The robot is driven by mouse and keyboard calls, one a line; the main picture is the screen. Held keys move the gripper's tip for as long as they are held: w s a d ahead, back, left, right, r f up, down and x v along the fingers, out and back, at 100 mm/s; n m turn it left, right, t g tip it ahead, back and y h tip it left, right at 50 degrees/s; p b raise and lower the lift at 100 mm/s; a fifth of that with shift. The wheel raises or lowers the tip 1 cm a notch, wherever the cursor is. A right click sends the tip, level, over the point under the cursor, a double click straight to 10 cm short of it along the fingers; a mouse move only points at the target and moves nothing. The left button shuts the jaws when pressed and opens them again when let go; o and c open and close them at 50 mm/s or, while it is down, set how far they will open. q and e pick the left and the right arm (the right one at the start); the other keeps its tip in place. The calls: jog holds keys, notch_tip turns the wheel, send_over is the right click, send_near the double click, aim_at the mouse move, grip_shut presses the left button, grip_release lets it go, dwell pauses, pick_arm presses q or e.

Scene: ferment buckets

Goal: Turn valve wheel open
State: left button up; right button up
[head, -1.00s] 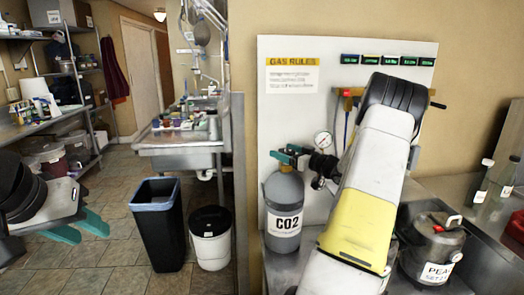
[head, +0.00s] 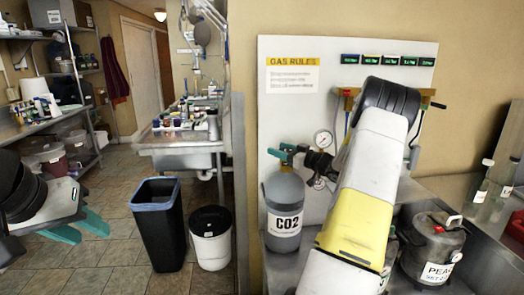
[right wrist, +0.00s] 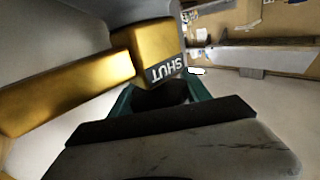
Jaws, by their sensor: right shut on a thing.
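In the right wrist view my right gripper (right wrist: 163,100) has its teal fingers closed around a dark rounded part, which I take for the valve wheel (right wrist: 162,94). Only a little of it shows between the fingers. A brass block (right wrist: 148,52) with a dark tag reading SHUT (right wrist: 166,70) is close beside the fingers.
The grey CO2 cylinder (head: 284,190) stands beside my right arm, below a round gauge (head: 323,139). The white board (head: 290,110) is behind. A dark keg (head: 432,245) stands right of the arm. A black bin (head: 156,225) and white bucket (head: 211,240) are on the floor.

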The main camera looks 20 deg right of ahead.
jog(key=shift+a+n+g+y, duration=0.1)
jog(key=shift+n+g+y, duration=0.35)
jog(key=shift+y, duration=0.25)
jog(key=o, duration=1.4)
jog(key=shift+s, duration=0.1)
jog(key=v, duration=0.7)
jog(key=shift+s+d, duration=0.2)
jog(key=shift+s, duration=0.1)
jog(key=shift+f, duration=0.1)
